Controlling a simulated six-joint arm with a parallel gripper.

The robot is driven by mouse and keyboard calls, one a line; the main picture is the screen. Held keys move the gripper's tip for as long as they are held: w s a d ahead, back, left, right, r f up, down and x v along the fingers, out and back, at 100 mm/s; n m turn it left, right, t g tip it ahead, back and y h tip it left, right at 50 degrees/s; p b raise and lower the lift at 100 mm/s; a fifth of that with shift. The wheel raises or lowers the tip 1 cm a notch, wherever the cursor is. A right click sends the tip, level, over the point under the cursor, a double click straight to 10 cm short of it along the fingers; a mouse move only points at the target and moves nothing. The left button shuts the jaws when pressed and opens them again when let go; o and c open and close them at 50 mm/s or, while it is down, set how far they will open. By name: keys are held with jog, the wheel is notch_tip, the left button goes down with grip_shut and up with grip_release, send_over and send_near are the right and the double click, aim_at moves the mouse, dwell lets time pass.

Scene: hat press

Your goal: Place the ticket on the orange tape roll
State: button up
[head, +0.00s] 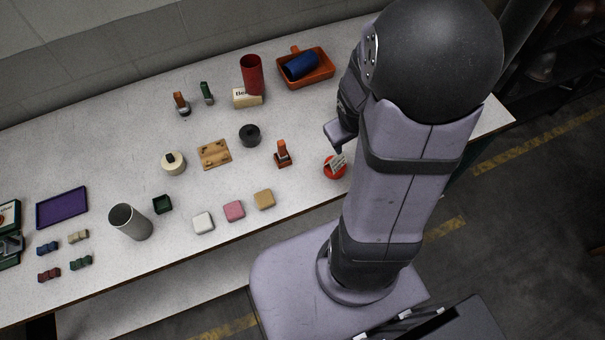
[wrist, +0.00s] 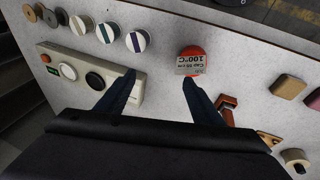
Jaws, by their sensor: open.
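The orange tape roll (head: 333,173) lies on the table just left of my arm in the head view, and it shows at the top middle of the wrist view (wrist: 190,49). The ticket (wrist: 190,64), a small pale card with printed text and "100°C", overlaps the roll and covers part of it; it also shows in the head view (head: 338,161). It appears to lie on the roll, slightly tilted. My gripper (wrist: 159,76) is open, with nothing between its fingers. Its right fingertip is close to the ticket's lower edge; I cannot tell if they touch.
A panel with buttons (wrist: 65,55) lies under the left finger, with several striped discs (wrist: 107,33) beyond it. A red-brown stamp (head: 282,154) stands left of the roll. Coloured blocks (head: 264,199) sit along the front edge, and an orange tray (head: 325,76) is at the back.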

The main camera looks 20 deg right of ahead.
jog(key=s+a+r+g+y, duration=0.1)
jog(key=s+a, duration=0.2)
jog(key=a, duration=0.5)
jog(key=s+a+r+g+y, duration=0.1)
jog(key=s+a+r, duration=0.1)
jog(key=a, duration=0.6)
jog(key=shift+s+m+g+y, duration=0.4)
jog(key=shift+s, duration=0.3)
jog(key=shift+a, duration=0.1)
